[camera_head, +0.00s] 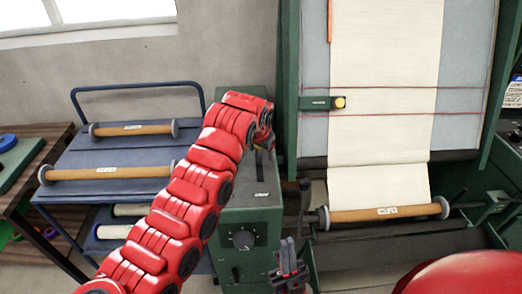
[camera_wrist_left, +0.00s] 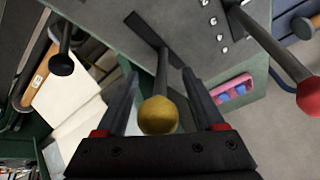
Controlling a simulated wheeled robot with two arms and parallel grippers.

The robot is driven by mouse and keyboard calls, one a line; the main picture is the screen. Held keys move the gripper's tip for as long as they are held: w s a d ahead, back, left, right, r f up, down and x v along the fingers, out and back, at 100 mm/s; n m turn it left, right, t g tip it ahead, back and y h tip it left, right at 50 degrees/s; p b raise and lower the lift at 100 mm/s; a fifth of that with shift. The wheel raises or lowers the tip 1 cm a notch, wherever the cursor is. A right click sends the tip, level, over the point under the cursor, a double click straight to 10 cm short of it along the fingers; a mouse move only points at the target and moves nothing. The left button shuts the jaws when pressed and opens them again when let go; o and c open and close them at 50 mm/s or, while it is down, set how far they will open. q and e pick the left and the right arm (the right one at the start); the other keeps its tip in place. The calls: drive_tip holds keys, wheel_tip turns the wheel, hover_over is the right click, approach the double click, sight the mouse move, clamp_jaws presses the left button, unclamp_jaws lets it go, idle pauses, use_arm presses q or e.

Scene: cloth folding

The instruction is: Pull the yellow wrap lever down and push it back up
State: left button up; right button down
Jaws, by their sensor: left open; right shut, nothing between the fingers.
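The yellow ball knob (camera_wrist_left: 158,115) of the wrap lever shows in the left wrist view. Its grey shaft runs up to a dark slot in the grey-green control box. My left gripper (camera_wrist_left: 160,75) is open, with one finger on each side of the lever; I cannot tell whether either touches it. In the head view my red left arm reaches over the green control box (camera_head: 248,215) and hides most of that gripper and the yellow knob. My right gripper (camera_head: 289,246) is shut and empty, low in front of the box.
A red-knobbed lever (camera_wrist_left: 308,96) stands right of the yellow one in the left wrist view, and a black-knobbed lever (camera_wrist_left: 62,64) left. Cream cloth (camera_head: 385,70) hangs to an orange roller (camera_head: 375,214) on the right. A blue cart (camera_head: 75,160) with rollers stands left.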

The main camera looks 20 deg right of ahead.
use_arm(q)
drive_tip(key=b+v, duration=0.2)
drive_tip(key=v, duration=0.5)
drive_tip(key=shift+r, duration=0.15)
drive_tip(key=b+v, duration=0.1)
drive_tip(key=v, duration=0.9)
